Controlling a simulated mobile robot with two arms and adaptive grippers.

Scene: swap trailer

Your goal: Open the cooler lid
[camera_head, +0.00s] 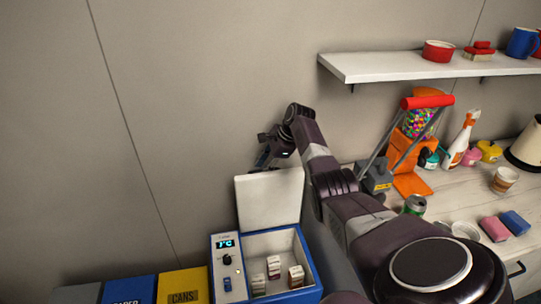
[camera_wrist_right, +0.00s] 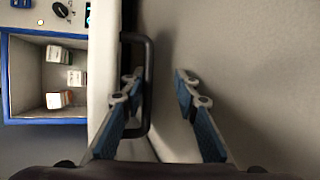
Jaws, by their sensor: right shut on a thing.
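The cooler (camera_head: 312,272), blue with a pale inside, stands at the lower middle of the head view. Its white lid (camera_head: 268,200) stands upright at the back, so the inside is open to view. My right gripper (camera_head: 264,160) is at the lid's top edge. One finger is inside the handle loop against the lid (camera_wrist_right: 106,60), the other on the outer side. My left gripper is not in view.
Several small labelled cartons (camera_head: 274,266) are in the cooler. A control panel (camera_head: 227,262) is on its left. Yellow (camera_head: 182,287) and blue (camera_head: 130,290) bins stand further left. A cluttered counter (camera_head: 450,200) is at the right under a shelf (camera_head: 400,66). The wall is close behind the lid.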

